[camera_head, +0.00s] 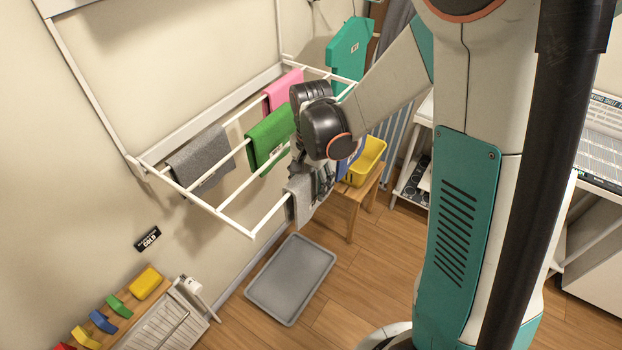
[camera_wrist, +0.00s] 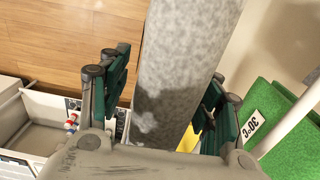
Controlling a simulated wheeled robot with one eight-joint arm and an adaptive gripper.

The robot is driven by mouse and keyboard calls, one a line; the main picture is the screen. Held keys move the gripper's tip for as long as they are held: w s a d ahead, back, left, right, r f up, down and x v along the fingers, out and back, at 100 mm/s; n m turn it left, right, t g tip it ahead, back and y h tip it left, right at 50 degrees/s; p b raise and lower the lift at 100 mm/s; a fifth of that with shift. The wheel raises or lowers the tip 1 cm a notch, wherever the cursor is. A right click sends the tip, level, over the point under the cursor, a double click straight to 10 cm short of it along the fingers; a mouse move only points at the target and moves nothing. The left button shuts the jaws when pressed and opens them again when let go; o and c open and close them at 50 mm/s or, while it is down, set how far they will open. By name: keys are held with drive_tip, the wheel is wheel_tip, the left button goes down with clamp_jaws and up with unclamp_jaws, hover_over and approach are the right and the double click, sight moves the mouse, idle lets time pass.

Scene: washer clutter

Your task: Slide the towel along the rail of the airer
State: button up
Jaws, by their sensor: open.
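The wall airer (camera_head: 218,214) has white rails with several towels hung over them. A light grey towel (camera_head: 298,204) hangs on the rail nearest me, partly hidden by my gripper (camera_head: 314,180). In the wrist view, a speckled light grey towel (camera_wrist: 190,55) runs between the two green-padded fingers of my gripper (camera_wrist: 163,88). The fingers are open, one on each side of the towel, with a visible gap on the left. A green towel (camera_head: 267,138), a dark grey towel (camera_head: 199,162) and a pink towel (camera_head: 281,92) hang on rails farther back.
A yellow tub (camera_head: 369,157) stands on a wooden stool (camera_head: 353,205) just beyond my gripper. A grey tray (camera_head: 291,278) lies on the floor below the airer. The green towel bears a "30°C" label (camera_wrist: 254,124). Open floor lies right of the tray.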

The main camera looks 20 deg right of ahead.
sight(288, 208)
drive_tip(key=shift+c, duration=0.3)
drive_tip(key=c, duration=1.1)
drive_tip(key=shift+s+a+b, duration=0.15)
drive_tip(key=shift+s+a, duration=0.8)
drive_tip(key=shift+a, duration=0.4)
drive_tip(key=shift+s+a+b, duration=0.15)
drive_tip(key=shift+s+a, duration=0.85)
drive_tip(key=shift+a, duration=0.3)
drive_tip(key=shift+s+a+b, duration=0.15)
drive_tip(key=shift+s+a, duration=0.8)
drive_tip(key=shift+a, duration=0.4)
drive_tip(key=shift+c, duration=0.2)
drive_tip(key=o, duration=1.2)
